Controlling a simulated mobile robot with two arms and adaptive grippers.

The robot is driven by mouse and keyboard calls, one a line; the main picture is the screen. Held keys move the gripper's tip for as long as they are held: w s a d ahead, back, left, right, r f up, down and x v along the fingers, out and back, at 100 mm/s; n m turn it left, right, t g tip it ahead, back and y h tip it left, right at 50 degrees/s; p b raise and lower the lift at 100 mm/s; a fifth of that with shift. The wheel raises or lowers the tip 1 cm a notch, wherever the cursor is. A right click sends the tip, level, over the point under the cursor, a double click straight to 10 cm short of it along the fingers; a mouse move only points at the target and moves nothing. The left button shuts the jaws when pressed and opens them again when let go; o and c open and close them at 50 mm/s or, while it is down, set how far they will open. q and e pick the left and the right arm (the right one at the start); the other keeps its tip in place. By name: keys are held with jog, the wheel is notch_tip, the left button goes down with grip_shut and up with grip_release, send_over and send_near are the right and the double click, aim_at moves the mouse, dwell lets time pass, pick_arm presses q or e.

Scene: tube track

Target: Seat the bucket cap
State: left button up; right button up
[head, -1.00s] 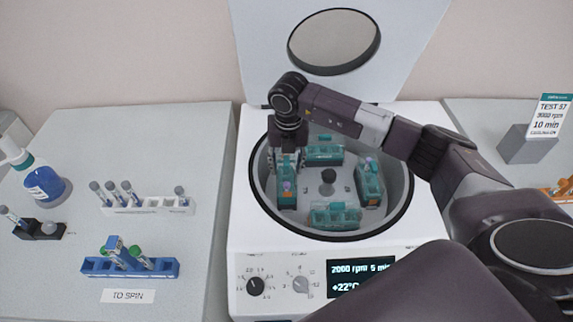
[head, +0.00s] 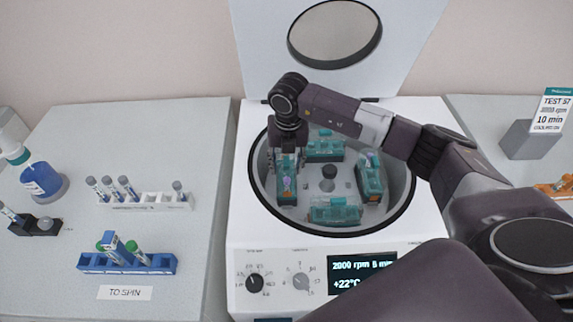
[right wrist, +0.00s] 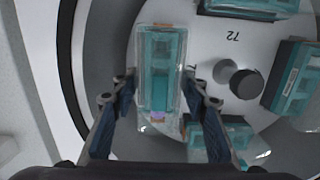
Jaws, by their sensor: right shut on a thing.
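My right gripper (head: 287,154) reaches down into the open centrifuge bowl (head: 400,190) at the left bucket (head: 287,188). In the right wrist view the gripper (right wrist: 160,90) has its fingers on both long sides of a clear bucket cap (right wrist: 161,120) and is shut on it. The cap lies over the teal bucket (right wrist: 160,70), with a purple spot showing through near its lower end. I cannot tell whether the cap is fully down on the rim. Other teal buckets sit at the back (head: 325,148), right (head: 369,177) and front (head: 335,211). My left gripper is out of view.
The rotor hub knob (head: 328,172) stands close to the right of the gripper. The raised lid (head: 400,40) is behind. A blue rack (head: 128,264), a white rack (head: 150,200) and a blue-liquid bottle (head: 42,180) stand on the left bench. A sign (head: 548,112) stands at right.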

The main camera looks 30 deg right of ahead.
jog(key=shift+f, duration=0.15)
jog(key=shift+f+b, duration=0.3)
jog(key=shift+b, duration=0.15)
jog(key=o, duration=1.2)
jog(key=shift+r, duration=0.15)
jog(key=r, duration=0.7)
jog(key=s+r, duration=0.1)
jog(key=r, duration=0.3)
jog(key=shift+s+a+r, duration=0.1)
jog(key=shift+a+r, duration=0.05)
jog(key=shift+r, duration=0.2)
